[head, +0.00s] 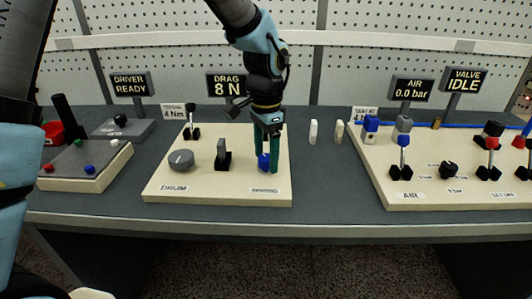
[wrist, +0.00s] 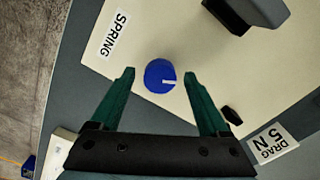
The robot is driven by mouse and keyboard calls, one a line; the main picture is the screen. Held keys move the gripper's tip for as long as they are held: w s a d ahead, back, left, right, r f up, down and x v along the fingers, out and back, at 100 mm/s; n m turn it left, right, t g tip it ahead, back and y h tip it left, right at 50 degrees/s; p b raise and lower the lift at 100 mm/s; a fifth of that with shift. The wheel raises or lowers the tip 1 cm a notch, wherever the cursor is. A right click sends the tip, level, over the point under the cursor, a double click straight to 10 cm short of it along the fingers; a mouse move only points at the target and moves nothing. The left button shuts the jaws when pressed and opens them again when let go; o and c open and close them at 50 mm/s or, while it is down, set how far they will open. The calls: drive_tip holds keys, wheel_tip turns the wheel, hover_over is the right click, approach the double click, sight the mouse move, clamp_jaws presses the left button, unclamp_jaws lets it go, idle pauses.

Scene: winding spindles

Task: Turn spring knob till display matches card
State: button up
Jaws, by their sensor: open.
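The blue spring knob (wrist: 160,74) sits on the cream board beside the SPRING label (wrist: 115,34). Its white mark points right in the wrist view. In the head view the knob (head: 263,161) is partly covered by my fingers. My gripper (head: 267,168) points down over it. In the wrist view the green fingertips of my gripper (wrist: 158,75) are open on either side of the knob, with a gap at each side. The display (head: 227,86) reads DRAG 8 N. The card (wrist: 272,144) reads DRAG 5 N; it is not seen in the head view.
The board (head: 215,196) also carries a grey DRUM knob (head: 181,160) and a dark upright lever or block (head: 222,155). A TORQUE 4 Nm card (head: 173,111) stands behind. Another board (head: 375,185) with valves is at right. Two small pale blocks stand between the boards.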

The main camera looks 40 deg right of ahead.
drive_tip(key=shift+c, duration=0.3)
clamp_jaws()
idle(0.3)
drive_tip(key=shift+n, duration=0.3)
drive_tip(key=n, duration=0.3)
drive_tip(key=shift+n, duration=0.3)
drive_tip(key=n, duration=0.4)
drive_tip(key=shift+n, duration=0.3)
drive_tip(key=n, duration=0.4)
drive_tip(key=shift+r+n, duration=0.1)
drive_tip(key=shift+n, duration=0.2)
drive_tip(key=shift+n+p, duration=0.7)
drive_tip(key=shift+n, duration=1.4)
